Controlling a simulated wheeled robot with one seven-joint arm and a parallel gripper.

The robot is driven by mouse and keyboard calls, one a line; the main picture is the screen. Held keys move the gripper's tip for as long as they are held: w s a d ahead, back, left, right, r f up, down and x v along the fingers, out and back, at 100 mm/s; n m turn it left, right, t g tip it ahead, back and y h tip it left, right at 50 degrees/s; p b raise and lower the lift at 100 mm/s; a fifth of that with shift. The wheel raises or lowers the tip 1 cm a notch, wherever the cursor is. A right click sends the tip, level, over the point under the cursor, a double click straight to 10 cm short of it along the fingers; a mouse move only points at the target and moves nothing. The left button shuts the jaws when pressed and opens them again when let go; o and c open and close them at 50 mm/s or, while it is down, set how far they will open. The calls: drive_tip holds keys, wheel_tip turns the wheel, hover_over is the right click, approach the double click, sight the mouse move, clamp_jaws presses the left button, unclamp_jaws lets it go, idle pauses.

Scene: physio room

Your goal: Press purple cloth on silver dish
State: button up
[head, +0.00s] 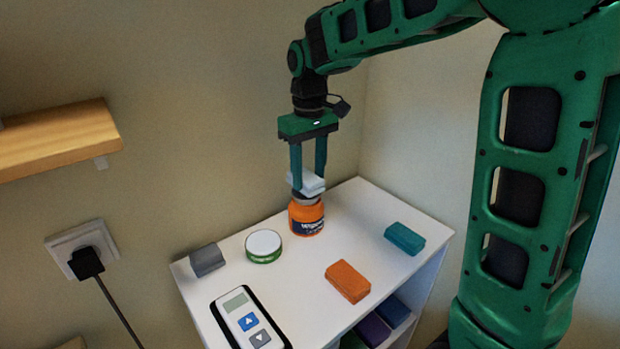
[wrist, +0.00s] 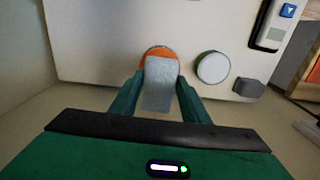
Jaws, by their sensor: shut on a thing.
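My gripper (head: 307,188) is shut on a pale grey-white folded cloth (head: 312,183), which also shows between the fingers in the wrist view (wrist: 160,88). The pale cloth is right above an orange jar (head: 306,217); I cannot tell if it touches the jar's top. A purple folded piece (head: 373,330), likely the purple cloth, lies on the shelf below the white top, partly hidden. I see no clear silver dish. A round tin with a pale top and green side (head: 263,246) stands left of the jar.
The white unit top (head: 300,275) also holds a grey block (head: 206,260), a teal folded cloth (head: 404,238), an orange folded cloth (head: 347,281) and a device with arrow buttons (head: 250,322). A blue piece (head: 392,310) lies beside the purple one. Walls stand close behind.

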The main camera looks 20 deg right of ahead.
sight(310, 178)
drive_tip(key=shift+r, duration=2.5)
drive_tip(key=shift+s, duration=0.1)
